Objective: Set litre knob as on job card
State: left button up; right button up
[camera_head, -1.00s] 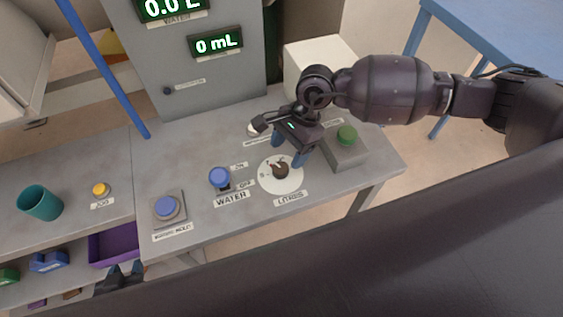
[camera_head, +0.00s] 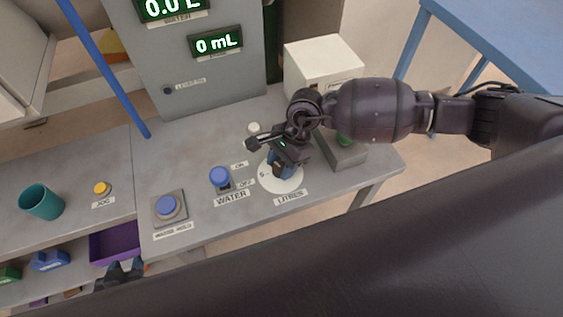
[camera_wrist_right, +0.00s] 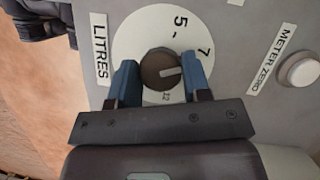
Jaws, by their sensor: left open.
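The litre knob (camera_wrist_right: 160,70) is a dark round knob with a pale pointer line, on a white dial (camera_wrist_right: 140,35) marked 5, 7 and a smaller number. In the wrist view the pointer line points right, towards the right finger, below the 7. My right gripper (camera_wrist_right: 162,80) has its blue fingers on either side of the knob; whether both press on it I cannot tell. In the head view this gripper (camera_head: 281,168) covers most of the knob over the dial (camera_head: 285,186). My left gripper (camera_head: 122,272) is open and empty at the lower left. I see no job card.
The WATER switch (camera_head: 220,177) and a blue button (camera_head: 168,207) are left of the dial. The METER ZERO button (camera_wrist_right: 298,71) is near the dial; a green-button box (camera_head: 345,152) stands right. Displays read 0.0 L and 0 mL (camera_head: 215,42). A teal cup (camera_head: 42,202) stands far left.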

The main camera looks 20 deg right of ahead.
jog(key=shift+c, duration=1)
jog(key=shift+m, duration=0.3)
jog(key=shift+m+t, duration=0.3)
jog(key=shift+m, duration=0.3)
jog(key=m+t+p, duration=0.1)
jog(key=m+t, duration=0.1)
jog(key=m, duration=0.2)
jog(key=shift+s+m, duration=0.15)
jog(key=shift+m, duration=0.25)
jog(key=shift+m+t, duration=0.5)
jog(key=shift+m, duration=1)
jog(key=o, duration=0.9)
